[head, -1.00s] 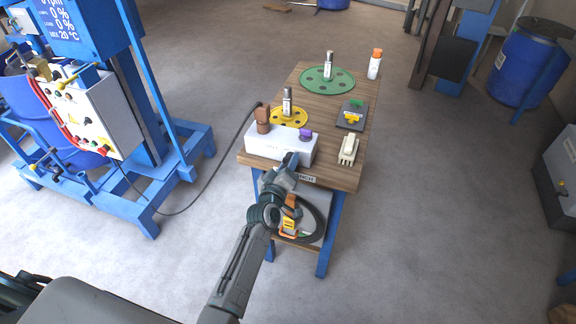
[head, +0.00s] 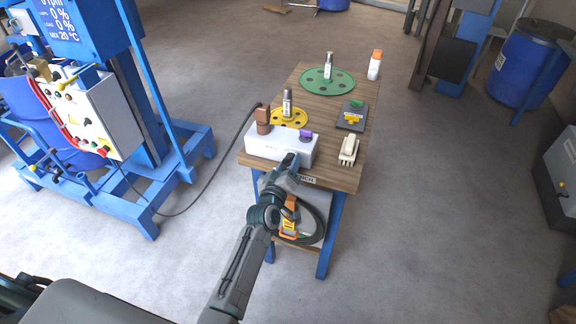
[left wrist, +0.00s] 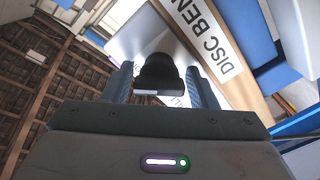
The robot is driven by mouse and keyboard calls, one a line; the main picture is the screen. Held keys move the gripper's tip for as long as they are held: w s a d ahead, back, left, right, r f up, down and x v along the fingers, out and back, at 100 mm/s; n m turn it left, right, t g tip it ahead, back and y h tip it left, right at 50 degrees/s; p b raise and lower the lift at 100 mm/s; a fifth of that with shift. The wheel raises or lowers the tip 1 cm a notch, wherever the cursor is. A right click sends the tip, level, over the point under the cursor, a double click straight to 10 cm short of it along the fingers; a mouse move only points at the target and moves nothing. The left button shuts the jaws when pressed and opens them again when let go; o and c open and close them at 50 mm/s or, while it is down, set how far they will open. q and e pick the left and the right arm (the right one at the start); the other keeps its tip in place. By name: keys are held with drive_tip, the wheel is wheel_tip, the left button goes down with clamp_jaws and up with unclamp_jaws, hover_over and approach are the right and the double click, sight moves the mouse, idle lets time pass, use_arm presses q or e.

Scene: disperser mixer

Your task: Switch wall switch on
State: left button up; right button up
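A white box (head: 265,147) stands at the near edge of the wooden bench. A black knob (left wrist: 160,75) shows in front of the white surface in the left wrist view. My left gripper (head: 290,160) is at the front of the white box in the head view. In the left wrist view its two blue fingers (left wrist: 160,85) stand on either side of the knob, very close to its flanks. I cannot tell whether they press on it. The knob is mostly hidden by my gripper in the head view. My right gripper is not in view. No switch on a wall can be made out.
A blue mixer machine (head: 150,90) stands at left, with a cable running to the bench.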

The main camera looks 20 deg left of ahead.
use_arm(q)
drive_tip(key=s+b, duration=0.2)
drive_tip(key=s, duration=0.8)
drive_tip(key=shift+s+a, duration=0.2)
drive_tip(key=shift+s, duration=0.2)
